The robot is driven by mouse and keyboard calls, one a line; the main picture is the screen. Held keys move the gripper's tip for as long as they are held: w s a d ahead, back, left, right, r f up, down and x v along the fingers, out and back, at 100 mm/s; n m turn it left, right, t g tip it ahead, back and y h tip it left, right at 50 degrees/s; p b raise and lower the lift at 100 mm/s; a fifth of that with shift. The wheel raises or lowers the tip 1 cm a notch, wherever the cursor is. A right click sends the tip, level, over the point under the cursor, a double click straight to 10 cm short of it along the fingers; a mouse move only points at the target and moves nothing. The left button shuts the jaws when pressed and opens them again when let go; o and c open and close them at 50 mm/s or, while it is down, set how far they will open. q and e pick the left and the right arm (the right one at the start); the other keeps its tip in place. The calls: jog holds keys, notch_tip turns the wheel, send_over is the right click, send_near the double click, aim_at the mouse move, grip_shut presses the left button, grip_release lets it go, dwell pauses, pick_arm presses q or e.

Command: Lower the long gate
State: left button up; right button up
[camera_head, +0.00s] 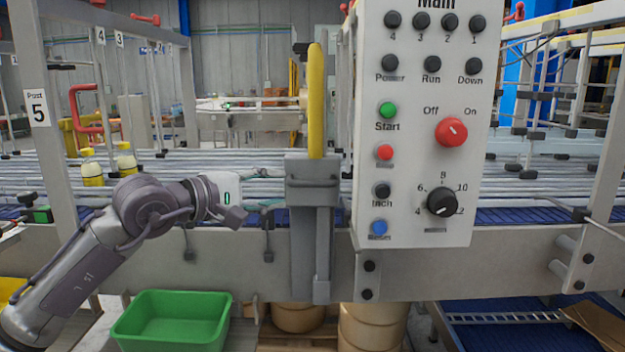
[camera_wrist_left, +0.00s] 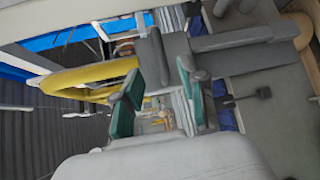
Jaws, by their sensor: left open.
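The long gate appears to be the yellow upright bar (camera_head: 316,100), raised out of a grey bracket (camera_head: 312,180) on the front of the conveyor. In the left wrist view the yellow bar (camera_wrist_left: 85,76) lies at the left, leading to the grey bracket (camera_wrist_left: 153,60). My left gripper (camera_head: 236,200) is in front of the conveyor, left of the bracket and apart from it. In the left wrist view the left gripper (camera_wrist_left: 160,102) has its teal-padded fingers spread, with nothing held between them. My right gripper is not in view.
A white control panel (camera_head: 415,220) with buttons and knobs stands just right of the bar. A post marked 5 (camera_head: 38,107) stands at the left. Two yellow bottles (camera_head: 92,170) are on the conveyor behind my arm. A green bin (camera_head: 172,318) sits below.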

aim_at(310, 183)
pick_arm(q)
jog(key=p+x, duration=0.3)
jog(key=x, duration=0.6)
jog(key=shift+w+d, duration=0.15)
jog(key=shift+d, duration=0.15)
jog(key=shift+w+d+f+p, duration=0.1)
jog(key=shift+w+d+p, duration=0.2)
grip_shut()
